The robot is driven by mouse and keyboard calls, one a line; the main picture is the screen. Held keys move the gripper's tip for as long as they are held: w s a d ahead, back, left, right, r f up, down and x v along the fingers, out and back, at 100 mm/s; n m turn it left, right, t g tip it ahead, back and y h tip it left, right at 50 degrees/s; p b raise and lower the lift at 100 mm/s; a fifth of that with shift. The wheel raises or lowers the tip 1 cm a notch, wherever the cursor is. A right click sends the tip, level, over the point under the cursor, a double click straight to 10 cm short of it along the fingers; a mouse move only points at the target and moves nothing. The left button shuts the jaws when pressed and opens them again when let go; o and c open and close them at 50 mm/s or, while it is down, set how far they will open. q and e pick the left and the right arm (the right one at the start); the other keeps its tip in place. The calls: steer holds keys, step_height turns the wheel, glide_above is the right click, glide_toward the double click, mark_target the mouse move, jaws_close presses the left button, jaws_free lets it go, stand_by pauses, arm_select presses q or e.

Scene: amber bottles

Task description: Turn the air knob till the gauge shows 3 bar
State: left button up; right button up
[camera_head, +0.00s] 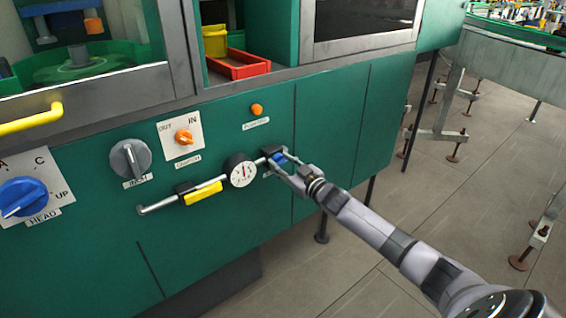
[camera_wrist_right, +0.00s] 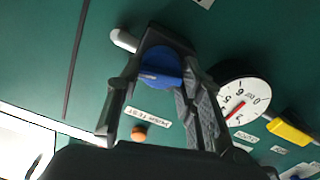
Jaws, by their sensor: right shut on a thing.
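The blue air knob (camera_head: 279,158) sits on the green machine front, just right of the gauge. My right gripper (camera_head: 282,164) is shut on it, and its fingers partly cover the knob. In the right wrist view the blue knob (camera_wrist_right: 160,66) shows between the two fingers. The round white gauge (camera_head: 241,170) has a dark rim. In the right wrist view the gauge (camera_wrist_right: 245,101) shows a red needle and a few numbers, partly covered by a finger; I cannot read its value surely. My left gripper is not in view.
A yellow-handled lever (camera_head: 203,193) on a pipe lies left of the gauge. An orange button (camera_head: 257,109) sits above. A grey knob (camera_head: 130,158), an orange IN/OUT knob (camera_head: 184,137) and a blue HEAD knob (camera_head: 24,197) are further left.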

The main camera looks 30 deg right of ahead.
stand_by(0.4)
steer(key=o, duration=1.2)
steer(key=shift+c, duration=0.2)
steer(key=shift+s+f, duration=0.1)
steer(key=shift+s, duration=0.35)
steer(key=s, duration=1.1)
steer(key=shift+d, duration=0.45)
